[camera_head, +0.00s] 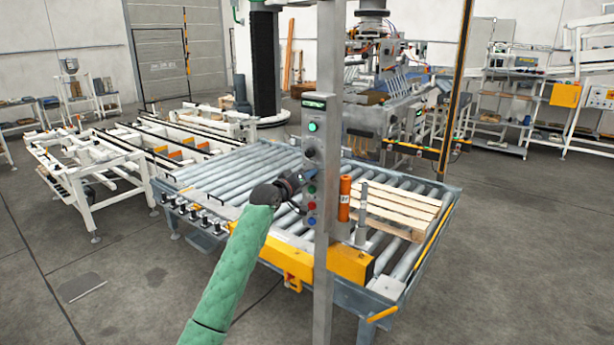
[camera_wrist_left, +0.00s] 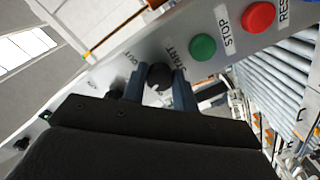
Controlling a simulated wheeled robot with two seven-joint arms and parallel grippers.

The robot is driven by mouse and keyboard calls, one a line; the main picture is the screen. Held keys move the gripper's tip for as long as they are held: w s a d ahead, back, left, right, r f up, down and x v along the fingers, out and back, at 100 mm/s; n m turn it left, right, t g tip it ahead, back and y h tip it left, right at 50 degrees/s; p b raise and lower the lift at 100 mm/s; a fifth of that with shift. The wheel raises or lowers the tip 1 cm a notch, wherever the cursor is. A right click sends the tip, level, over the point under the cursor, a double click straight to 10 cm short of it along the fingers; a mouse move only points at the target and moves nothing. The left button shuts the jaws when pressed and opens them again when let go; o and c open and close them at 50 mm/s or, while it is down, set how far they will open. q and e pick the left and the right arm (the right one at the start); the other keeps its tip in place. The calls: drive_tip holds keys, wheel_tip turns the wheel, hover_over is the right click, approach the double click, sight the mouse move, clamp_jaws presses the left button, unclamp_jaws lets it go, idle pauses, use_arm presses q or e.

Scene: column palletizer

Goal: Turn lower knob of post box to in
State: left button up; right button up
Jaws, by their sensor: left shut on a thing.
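The post box (camera_head: 311,139) is a grey panel on an upright post, with buttons and black knobs in a column. Its lower knob (camera_wrist_left: 159,75) is black and round, beside the green START button (camera_wrist_left: 203,47) in the left wrist view. An OUT label is readable by the knob; I cannot read an IN label or the pointer's direction. My left gripper (camera_head: 303,177) reaches the panel from the left. In the left wrist view its two blue-grey fingers (camera_wrist_left: 151,92) are shut on the knob, one on each side. My right gripper is not in view.
A red STOP button (camera_wrist_left: 258,16) is close beside START. The upper black knob (camera_head: 309,152) is just above my gripper. A roller conveyor (camera_head: 235,170) lies behind the post, with a wooden pallet (camera_head: 395,207) on its right. Grey floor (camera_head: 500,250) at the right is clear.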

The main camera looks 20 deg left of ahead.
use_arm(q)
drive_tip(key=n+p, duration=0.1)
drive_tip(key=n, duration=0.3)
drive_tip(key=shift+r+p, duration=0.1)
drive_tip(key=shift+p, duration=0.2)
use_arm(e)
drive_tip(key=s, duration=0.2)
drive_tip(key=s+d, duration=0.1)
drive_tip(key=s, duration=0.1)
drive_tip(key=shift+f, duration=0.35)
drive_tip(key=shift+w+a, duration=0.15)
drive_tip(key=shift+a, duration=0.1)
use_arm(q)
drive_tip(key=o, duration=0.7)
drive_tip(key=shift+o, duration=1.3)
drive_tip(key=b+v, duration=0.3)
drive_tip(key=v, duration=0.4)
drive_tip(key=shift+s+a+b, duration=0.2)
drive_tip(key=shift+s+b, duration=0.15)
drive_tip(key=shift+b, duration=0.05)
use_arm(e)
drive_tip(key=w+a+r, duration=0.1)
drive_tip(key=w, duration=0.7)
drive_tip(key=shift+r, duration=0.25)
